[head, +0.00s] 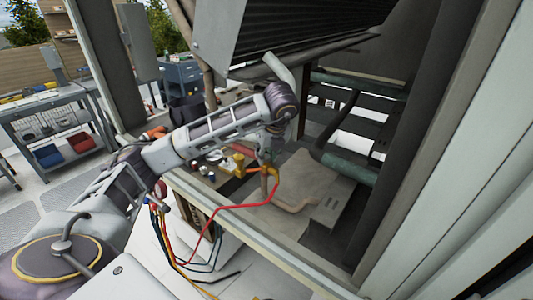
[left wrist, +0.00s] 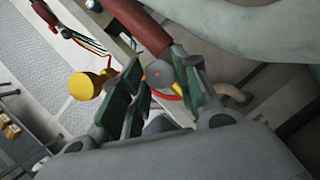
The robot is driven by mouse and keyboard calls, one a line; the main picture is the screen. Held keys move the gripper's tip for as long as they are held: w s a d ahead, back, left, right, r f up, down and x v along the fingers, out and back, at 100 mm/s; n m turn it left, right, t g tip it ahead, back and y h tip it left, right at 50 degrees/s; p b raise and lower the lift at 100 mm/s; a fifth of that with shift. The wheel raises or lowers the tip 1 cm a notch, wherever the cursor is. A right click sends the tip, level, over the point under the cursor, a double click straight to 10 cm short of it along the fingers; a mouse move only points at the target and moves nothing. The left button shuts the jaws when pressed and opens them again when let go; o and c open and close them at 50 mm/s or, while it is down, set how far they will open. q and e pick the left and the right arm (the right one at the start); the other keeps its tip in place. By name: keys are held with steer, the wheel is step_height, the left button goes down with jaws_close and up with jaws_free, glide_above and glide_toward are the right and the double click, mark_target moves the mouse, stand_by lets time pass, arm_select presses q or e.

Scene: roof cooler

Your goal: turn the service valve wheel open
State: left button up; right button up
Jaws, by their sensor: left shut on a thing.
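My left gripper (head: 268,160) reaches in through the opening of the roof unit, its jaws mostly hidden by my own wrist. In the left wrist view the green-padded fingers (left wrist: 158,90) are shut on a small grey and red piece, which seems to be the valve wheel (left wrist: 158,74); its rim is mostly hidden. A thick red cylinder (left wrist: 140,24) lies just beyond the fingers. A yellow round part (left wrist: 84,86) stands to the left of them. I cannot tell how far the wheel is turned. My right gripper is in neither view.
A red hose (head: 235,206) loops from the valve area to a gauge (head: 160,189) with several coloured hoses. A copper pipe (head: 292,206) runs low inside. The frame post (head: 440,140) stands close on the right. A workbench (head: 55,120) is far left.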

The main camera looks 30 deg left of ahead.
arm_select(q)
steer(key=o, duration=1)
steer(key=shift+d+r, duration=0.1)
steer(key=shift+r, duration=0.1)
steer(key=v, duration=1.1)
steer(key=shift+r, duration=0.2)
stand_by(0.9)
steer(key=shift+s+d, duration=0.15)
steer(key=shift+s, duration=0.05)
stand_by(0.6)
